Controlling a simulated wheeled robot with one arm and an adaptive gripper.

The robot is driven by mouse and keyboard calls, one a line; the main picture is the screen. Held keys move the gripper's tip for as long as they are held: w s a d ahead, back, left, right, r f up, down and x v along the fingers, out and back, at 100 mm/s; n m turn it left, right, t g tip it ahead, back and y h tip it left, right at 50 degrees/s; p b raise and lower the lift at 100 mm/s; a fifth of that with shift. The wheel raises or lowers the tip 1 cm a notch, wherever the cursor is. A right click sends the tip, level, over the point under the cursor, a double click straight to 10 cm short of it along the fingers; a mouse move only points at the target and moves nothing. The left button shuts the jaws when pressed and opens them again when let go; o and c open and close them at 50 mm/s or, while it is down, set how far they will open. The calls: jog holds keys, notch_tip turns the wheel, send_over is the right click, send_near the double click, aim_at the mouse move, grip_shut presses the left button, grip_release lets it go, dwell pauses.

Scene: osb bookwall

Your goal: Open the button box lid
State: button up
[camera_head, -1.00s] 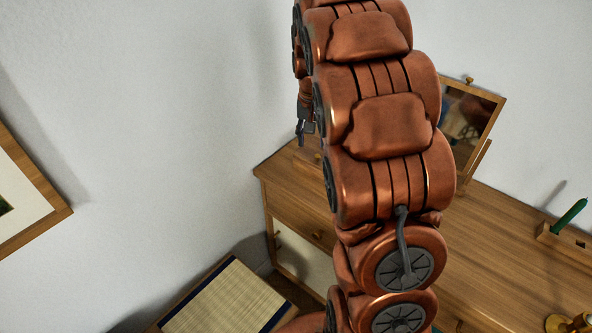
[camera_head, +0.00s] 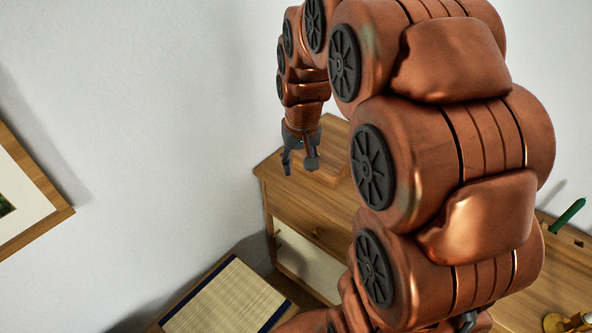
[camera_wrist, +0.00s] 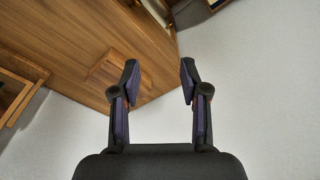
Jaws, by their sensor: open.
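A small wooden box (camera_head: 330,168), which looks like the button box, sits at the far left corner of the wooden dresser top, partly behind my gripper and arm. A flat wooden shape in the wrist view (camera_wrist: 104,68) appears to be the same box, partly covered by the left finger. Its top looks flat, but I cannot make out the lid's edge. My gripper (camera_head: 300,166) hangs downward above and in front of this corner, open and empty. Its two fingers (camera_wrist: 160,75) stand apart in the wrist view, with no contact visible.
The dresser (camera_head: 315,228) has a drawer with a knob in front. A green item (camera_head: 570,215) stands in a wooden holder at the right. A woven mat-topped piece (camera_head: 228,300) lies low at the left. The white wall (camera_head: 180,120) is close behind the gripper.

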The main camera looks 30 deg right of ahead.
jog(key=shift+s+a+n, duration=0.5)
jog(key=shift+s+a, duration=0.5)
jog(key=shift+a, duration=0.05)
